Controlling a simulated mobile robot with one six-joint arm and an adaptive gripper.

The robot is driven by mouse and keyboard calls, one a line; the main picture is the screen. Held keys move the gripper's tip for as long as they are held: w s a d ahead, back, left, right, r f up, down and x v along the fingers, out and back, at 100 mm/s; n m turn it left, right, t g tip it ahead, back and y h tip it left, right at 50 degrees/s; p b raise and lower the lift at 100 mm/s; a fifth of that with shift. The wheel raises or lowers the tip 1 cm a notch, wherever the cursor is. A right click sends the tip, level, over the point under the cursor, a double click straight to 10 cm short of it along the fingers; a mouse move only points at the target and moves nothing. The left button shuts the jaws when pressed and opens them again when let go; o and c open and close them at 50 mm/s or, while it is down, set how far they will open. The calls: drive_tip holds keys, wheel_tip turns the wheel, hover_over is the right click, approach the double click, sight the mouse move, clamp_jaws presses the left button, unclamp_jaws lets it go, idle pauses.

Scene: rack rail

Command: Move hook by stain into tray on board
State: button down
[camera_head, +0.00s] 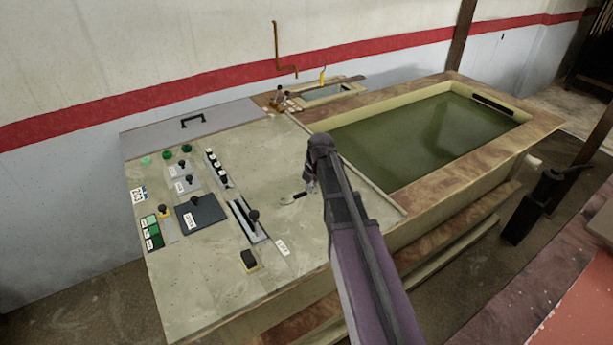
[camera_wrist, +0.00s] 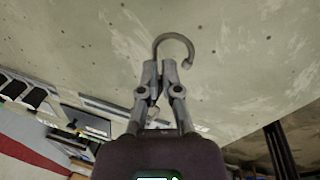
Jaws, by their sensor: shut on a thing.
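My gripper (camera_head: 310,187) is over the right part of the pale, worn board (camera_head: 225,270). In the wrist view my gripper (camera_wrist: 158,80) is shut on the shank of a grey metal hook (camera_wrist: 177,39). The hook's curved end points away from the fingers. In the head view the hook (camera_head: 294,197) shows as a small dark curve left of the fingertips. I cannot tell whether it touches the board. Pale patches mark the board near it; I cannot single out the stain. A dark square tray-like piece (camera_head: 205,209) with a white label lies left of the hook.
A slotted lever (camera_head: 254,217) stands between the hook and the dark piece. Several switches and knobs (camera_head: 217,168) cover the board's left side. A tank of green liquid (camera_head: 425,135) is at the right. The board's near front area is mostly bare.

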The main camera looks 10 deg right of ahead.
drive_tip(key=shift+s+a+r, duration=0.1)
drive_tip(key=shift+s+r, duration=0.05)
drive_tip(key=shift+s, duration=1.45)
drive_tip(key=shift+s+r, duration=0.15)
drive_tip(key=shift+s, duration=1.4)
